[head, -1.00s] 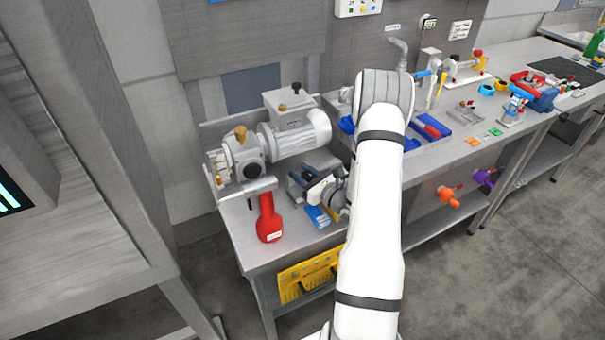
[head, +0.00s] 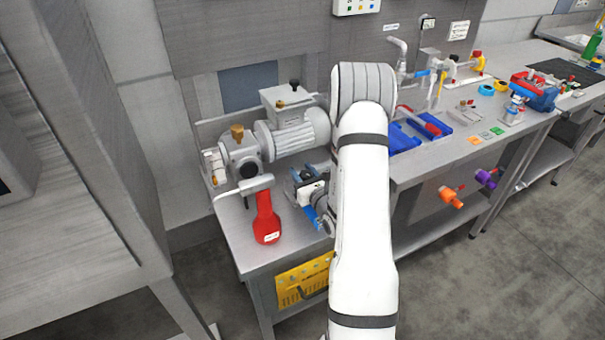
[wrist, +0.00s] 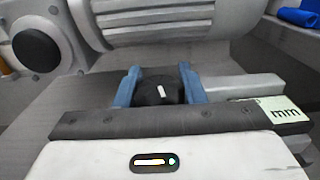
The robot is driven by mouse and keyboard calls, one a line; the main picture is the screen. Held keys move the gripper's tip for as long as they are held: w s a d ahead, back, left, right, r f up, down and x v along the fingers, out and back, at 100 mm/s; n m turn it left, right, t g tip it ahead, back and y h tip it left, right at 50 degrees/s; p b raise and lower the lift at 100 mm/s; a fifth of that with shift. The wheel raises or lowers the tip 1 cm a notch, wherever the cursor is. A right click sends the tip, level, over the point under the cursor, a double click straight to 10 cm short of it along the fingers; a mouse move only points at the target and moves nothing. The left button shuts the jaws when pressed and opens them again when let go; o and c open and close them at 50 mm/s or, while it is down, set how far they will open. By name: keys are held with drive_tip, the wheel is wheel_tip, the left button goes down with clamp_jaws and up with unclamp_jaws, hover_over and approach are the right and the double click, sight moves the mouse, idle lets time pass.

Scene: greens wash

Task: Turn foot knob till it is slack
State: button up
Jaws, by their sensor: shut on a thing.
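The foot knob (wrist: 150,97) is a round black knob with a short white mark, seen in the wrist view below the grey motor body (wrist: 165,25). The white mark stands nearly upright, leaning slightly. My gripper (wrist: 158,78) has its two blue fingers on either side of the knob and is shut on it. In the head view my gripper (head: 302,182) is low at the bench, just in front of the grey motor and pump unit (head: 298,135). The knob is hidden there behind my gripper and arm.
A red-handled tool (head: 266,222) stands left of my gripper near the bench's front edge. Blue trays (head: 402,142) lie right of my arm. A yellow panel (head: 303,283) hangs below the bench top.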

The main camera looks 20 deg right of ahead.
drive_tip(key=o, duration=1)
drive_tip(key=shift+s, duration=0.1)
drive_tip(key=s+b, duration=0.1)
drive_tip(key=s, duration=0.6)
drive_tip(key=shift+s+d, duration=0.1)
drive_tip(key=shift+s, duration=0.25)
drive_tip(key=shift+s, duration=0.1)
